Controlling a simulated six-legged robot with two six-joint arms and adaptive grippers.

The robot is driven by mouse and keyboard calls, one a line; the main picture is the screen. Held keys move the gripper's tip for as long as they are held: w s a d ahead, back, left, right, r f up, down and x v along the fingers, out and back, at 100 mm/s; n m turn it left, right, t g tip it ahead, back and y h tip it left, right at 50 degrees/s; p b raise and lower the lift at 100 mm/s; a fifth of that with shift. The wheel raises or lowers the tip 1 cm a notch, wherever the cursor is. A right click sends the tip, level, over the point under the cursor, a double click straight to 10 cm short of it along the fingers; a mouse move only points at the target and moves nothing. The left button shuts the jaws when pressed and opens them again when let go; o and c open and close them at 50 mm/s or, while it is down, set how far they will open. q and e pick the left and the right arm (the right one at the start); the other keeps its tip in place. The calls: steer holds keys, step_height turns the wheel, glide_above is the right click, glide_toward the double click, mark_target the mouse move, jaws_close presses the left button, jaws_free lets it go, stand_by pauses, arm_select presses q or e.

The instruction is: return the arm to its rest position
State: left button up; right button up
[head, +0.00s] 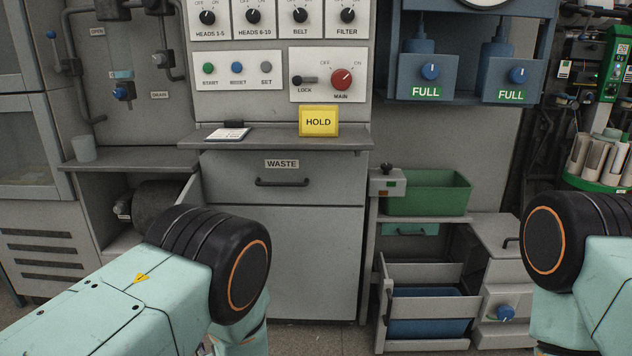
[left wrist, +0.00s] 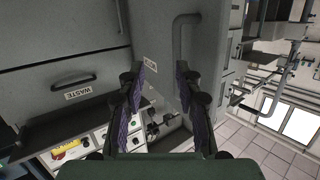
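My left arm (head: 130,305) comes in from the lower left in the head view, bent at a black joint with an orange ring. Its gripper is out of sight there. In the left wrist view my left gripper (left wrist: 161,82) has its two fingers apart, with nothing between them. Behind the fingers are grey panels of the machine, seen at a turned angle. My right arm (head: 590,270) shows at the right edge of the head view, bent at a similar joint. My right gripper is in neither view.
A grey WASTE drawer (head: 283,182) is shut under a ledge holding a yellow HOLD sign (head: 318,121) and a small card (head: 228,134). A grey cup (head: 84,149) stands left. A green bin (head: 428,193) sits above an open drawer with a blue bin (head: 428,315).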

arm_select(q)
steer(key=s+d+f+m+g+h+p, duration=0.1)
steer(key=s+f+m+g+h, duration=0.3)
steer(key=s, duration=0.5)
steer(key=s+f+m+g+h+p, duration=0.1)
steer(key=s+f+g+h, duration=0.2)
steer(key=s+f, duration=0.4)
steer(key=s+d+r+g+h+p, duration=0.1)
steer(key=s+r+g, duration=0.1)
steer(key=s, duration=0.8)
steer(key=s+r+m+g+h+p, duration=0.1)
steer(key=s+r, duration=0.4)
steer(key=s, duration=0.5)
steer(key=g+p, duration=0.1)
steer(key=g, duration=0.1)
steer(key=shift+s+d+m+g+h+p, duration=0.2)
steer(key=shift+d+m+g+h+p, duration=0.1)
steer(key=shift+d+h, duration=0.1)
steer(key=shift+f, duration=0.1)
steer(key=shift+a, duration=0.1)
